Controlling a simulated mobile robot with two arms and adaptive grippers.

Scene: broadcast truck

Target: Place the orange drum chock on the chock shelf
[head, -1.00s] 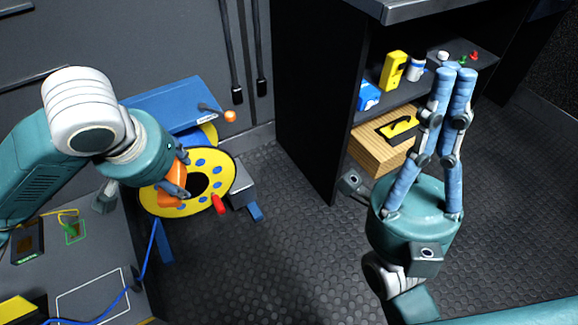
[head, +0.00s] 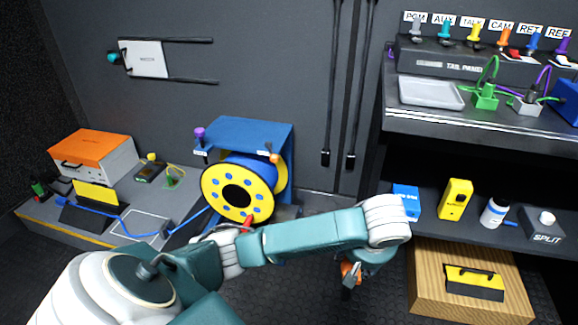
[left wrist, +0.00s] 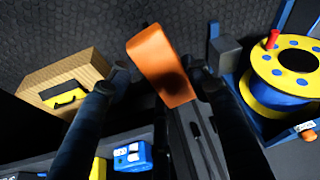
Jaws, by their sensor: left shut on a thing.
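My left gripper (head: 352,273) is shut on the orange drum chock, low in front of the black rack. In the head view only a small orange part of the chock (head: 346,268) shows, the rest hidden by my arm and fingers. In the left wrist view the orange block (left wrist: 160,60) sits between the two dark fingers, above the dark floor and clear of any surface. No shelf is labelled as the chock shelf; the rack's lower black shelf (head: 440,222) is just right of the gripper. My right gripper is not in view.
The shelf holds a blue box (head: 407,202), yellow device (head: 456,199), white bottle (head: 494,212) and SPLIT box (head: 542,226). Below is a wooden box (head: 425,290) with a yellow-black item (head: 474,283). A yellow-blue cable drum (head: 237,190) stands left under a blue frame (head: 250,131).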

